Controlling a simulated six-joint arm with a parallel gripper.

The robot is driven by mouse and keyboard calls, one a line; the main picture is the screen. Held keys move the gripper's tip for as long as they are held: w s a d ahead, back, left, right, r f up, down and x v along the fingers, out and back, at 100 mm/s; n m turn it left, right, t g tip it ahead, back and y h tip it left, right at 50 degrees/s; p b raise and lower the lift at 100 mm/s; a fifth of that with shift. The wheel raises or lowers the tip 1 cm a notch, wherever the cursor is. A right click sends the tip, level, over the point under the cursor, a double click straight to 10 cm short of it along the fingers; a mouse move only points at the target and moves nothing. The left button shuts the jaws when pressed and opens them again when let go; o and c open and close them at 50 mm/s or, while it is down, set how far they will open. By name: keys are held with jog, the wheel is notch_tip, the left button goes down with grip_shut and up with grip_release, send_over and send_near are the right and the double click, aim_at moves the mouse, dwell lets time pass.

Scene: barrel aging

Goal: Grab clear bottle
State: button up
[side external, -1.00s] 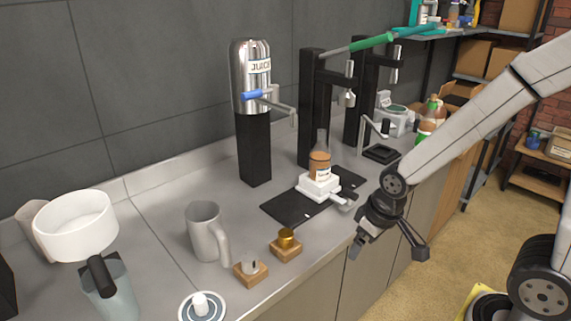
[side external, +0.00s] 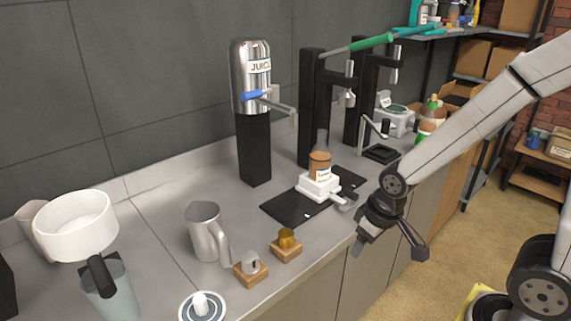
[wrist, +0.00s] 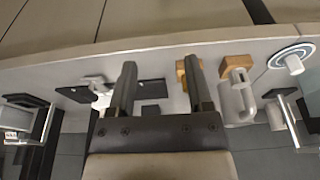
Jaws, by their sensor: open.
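A clear bottle (side external: 320,158) with brown contents and a pale label stands upright on a white block-shaped holder (side external: 318,185). The holder sits on a black mat (side external: 285,208) on the grey counter. My gripper (side external: 360,243) is at the counter's front edge, right of and nearer than the bottle, apart from it. In the wrist view my gripper (wrist: 160,75) shows two spread fingers with nothing between them. The bottle cannot be made out clearly in the wrist view.
A silver juice dispenser (side external: 250,85) and black stands with levers (side external: 310,110) rise behind the bottle. A grey mug (side external: 205,232) and two small wooden blocks (side external: 286,248) stand to the left. Bare counter lies between mug and mat.

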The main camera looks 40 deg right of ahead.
jog(key=m+t+y, duration=0.4)
jog(key=m+t, duration=0.6)
jog(key=m, duration=2.2)
send_near(325, 135)
jog(key=w+f, duration=0.1)
jog(key=w, duration=0.2)
jog(key=shift+w+a+f, duration=0.7)
jog(key=shift+w+a, duration=0.15)
jog(key=shift+w, duration=0.15)
jog(key=shift+w, duration=0.1)
